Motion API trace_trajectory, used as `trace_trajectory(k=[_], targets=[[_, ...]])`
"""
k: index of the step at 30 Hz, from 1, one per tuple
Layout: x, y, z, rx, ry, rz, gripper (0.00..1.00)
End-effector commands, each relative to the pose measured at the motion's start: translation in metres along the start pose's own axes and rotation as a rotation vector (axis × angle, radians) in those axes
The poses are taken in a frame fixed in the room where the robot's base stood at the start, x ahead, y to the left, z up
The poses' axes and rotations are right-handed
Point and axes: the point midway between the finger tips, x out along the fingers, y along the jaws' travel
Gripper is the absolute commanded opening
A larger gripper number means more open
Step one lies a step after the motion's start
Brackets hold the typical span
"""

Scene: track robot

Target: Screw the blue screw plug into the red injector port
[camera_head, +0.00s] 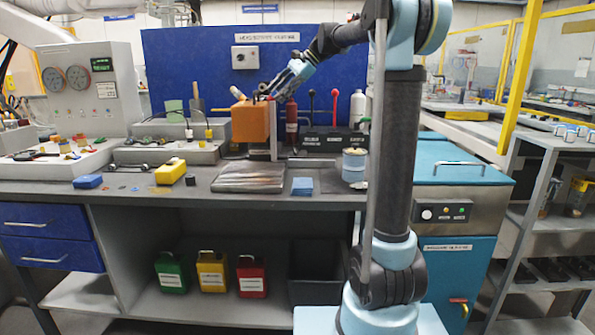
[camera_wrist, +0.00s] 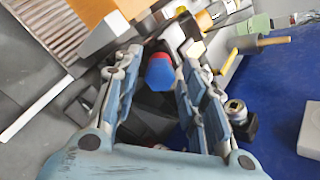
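The blue screw plug (camera_wrist: 159,76) shows in the wrist view between my fingers, with a clear gap at each side. The red injector port (camera_wrist: 158,55) shows directly behind the plug; the two look in line and touching, but I cannot tell how deep the plug sits. My gripper (camera_wrist: 162,60) is open around the plug. In the head view my gripper (camera_head: 272,92) is at the upper right of an orange block (camera_head: 247,122), pointing down and left. The plug is too small to make out there.
The orange block (camera_wrist: 104,36) is close to my left finger in the wrist view. A blue back panel (camera_head: 200,55) stands behind the bench. A red bottle (camera_head: 291,122) and levers stand to the right. A ribbed metal plate (camera_head: 250,178) lies in front.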

Motion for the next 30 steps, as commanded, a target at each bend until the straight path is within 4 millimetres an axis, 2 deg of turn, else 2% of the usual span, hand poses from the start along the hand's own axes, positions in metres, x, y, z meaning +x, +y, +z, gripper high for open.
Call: trace_trajectory(k=[13, 30], targets=[[0.0000, 0.0000, 0.0000, -0.076, 0.000, 0.000, 0.38], [0.0000, -0.0001, 0.0000, -0.664, -0.002, 0.001, 0.38]])
